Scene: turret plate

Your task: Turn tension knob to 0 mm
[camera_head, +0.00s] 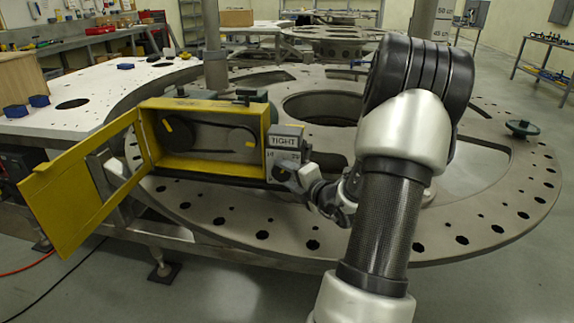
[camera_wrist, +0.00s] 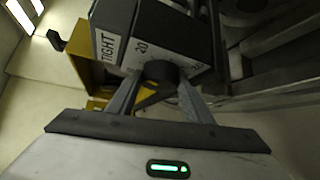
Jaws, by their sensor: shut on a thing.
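The tension knob (camera_wrist: 160,72) is a dark round knob on the front of a small grey box (camera_head: 285,137) labelled TIGHT. The wrist view shows a number scale with 20 near the knob. The setting the knob points to cannot be read. My gripper (camera_wrist: 158,82) is shut on the knob, with one finger on each side of it. In the head view my gripper (camera_head: 287,175) reaches the knob from the right, and its fingers partly cover the knob and the lower scale.
A yellow housing (camera_head: 205,166) with its door (camera_head: 82,190) swung open to the left adjoins the grey box. Inside it a belt runs over dark pulleys. The large round turret plate (camera_head: 235,220) with many holes lies around and below. A vertical post (camera_head: 215,60) stands behind.

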